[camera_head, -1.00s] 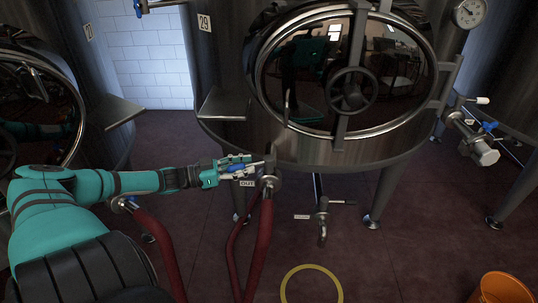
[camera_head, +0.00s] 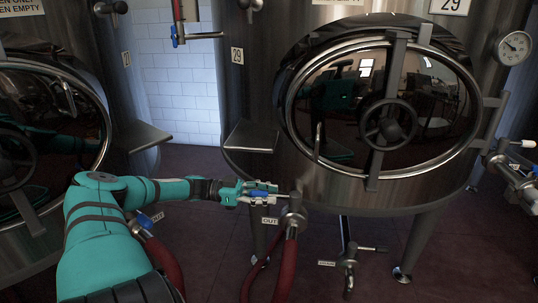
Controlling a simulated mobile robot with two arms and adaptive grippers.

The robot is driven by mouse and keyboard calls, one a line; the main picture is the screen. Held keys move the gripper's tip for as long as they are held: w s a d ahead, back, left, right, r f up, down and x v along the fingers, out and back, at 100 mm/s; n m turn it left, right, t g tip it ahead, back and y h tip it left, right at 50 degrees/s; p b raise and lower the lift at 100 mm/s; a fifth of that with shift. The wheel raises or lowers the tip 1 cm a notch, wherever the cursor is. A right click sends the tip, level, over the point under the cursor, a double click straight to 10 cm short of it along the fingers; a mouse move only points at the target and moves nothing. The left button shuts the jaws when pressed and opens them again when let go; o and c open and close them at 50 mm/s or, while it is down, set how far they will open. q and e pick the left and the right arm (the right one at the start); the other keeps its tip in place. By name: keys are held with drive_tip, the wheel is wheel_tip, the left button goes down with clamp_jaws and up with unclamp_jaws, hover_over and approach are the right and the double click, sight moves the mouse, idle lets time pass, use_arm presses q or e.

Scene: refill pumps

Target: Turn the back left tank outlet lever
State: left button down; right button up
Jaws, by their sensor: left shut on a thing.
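The steel tank marked 29 (camera_head: 340,187) stands at the centre, with a round door on its front. Its outlet valve (camera_head: 292,215) sits low on the left side, above a small OUT label (camera_head: 270,221). The outlet lever (camera_head: 264,193) has a blue grip and points left from the valve, roughly level. My left gripper (camera_head: 250,192) reaches in from the left and is shut on the lever's blue grip; its fingers partly cover it. My right gripper is not in view.
A red hose (camera_head: 287,268) hangs from the outlet valve. Another hose (camera_head: 162,255) and valve with a blue handle (camera_head: 145,221) lie close beside my left arm. A drain tap (camera_head: 348,262) is under the tank. A grey shelf (camera_head: 250,137) juts out above the gripper.

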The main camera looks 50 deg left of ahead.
use_arm(q)
drive_tip(key=shift+w+a+r, duration=0.25)
drive_tip(key=shift+a, duration=0.05)
drive_tip(key=c, duration=1.4)
unclamp_jaws()
drive_tip(key=shift+o, duration=1.2)
drive_tip(key=shift+f, duration=0.15)
drive_tip(key=shift+o, duration=0.2)
drive_tip(key=shift+d, duration=0.1)
drive_tip(key=shift+s, duration=0.1)
drive_tip(key=v, duration=1.2)
